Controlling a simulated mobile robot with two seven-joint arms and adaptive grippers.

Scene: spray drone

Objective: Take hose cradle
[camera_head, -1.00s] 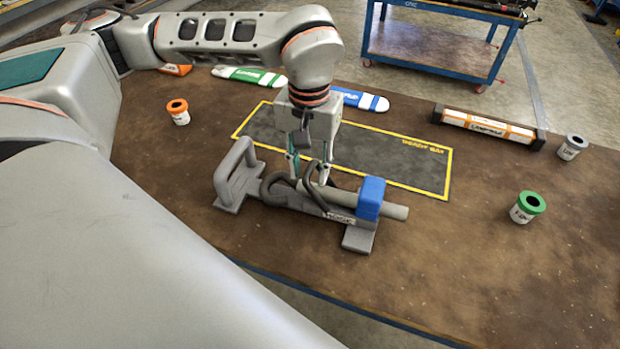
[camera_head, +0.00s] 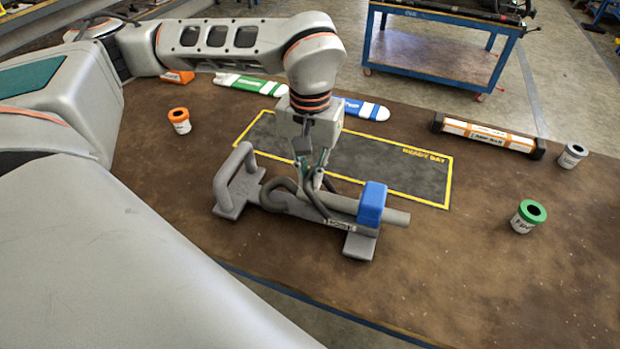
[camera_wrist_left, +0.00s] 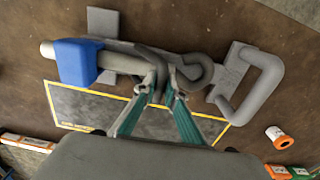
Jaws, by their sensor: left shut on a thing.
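The hose cradle (camera_head: 236,200) is a grey frame with an upright loop handle at its left end and a flat foot at its right. It carries a grey tube (camera_head: 396,216) with a blue block (camera_head: 371,203) around it and a dark curled hose (camera_head: 276,186). In the head view it stands on the brown table in front of the yellow-bordered mat. My left gripper (camera_head: 315,188) points down at the middle of the cradle. In the left wrist view its fingers (camera_wrist_left: 165,95) are closed on the dark hose beside the tube. My right gripper is not seen.
The dark mat (camera_head: 400,165) lies just behind the cradle. An orange-lidded cup (camera_head: 179,121), a green-lidded cup (camera_head: 528,216), a grey cup (camera_head: 572,155) and an orange-white bar (camera_head: 488,135) stand around it. The table's right front is clear.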

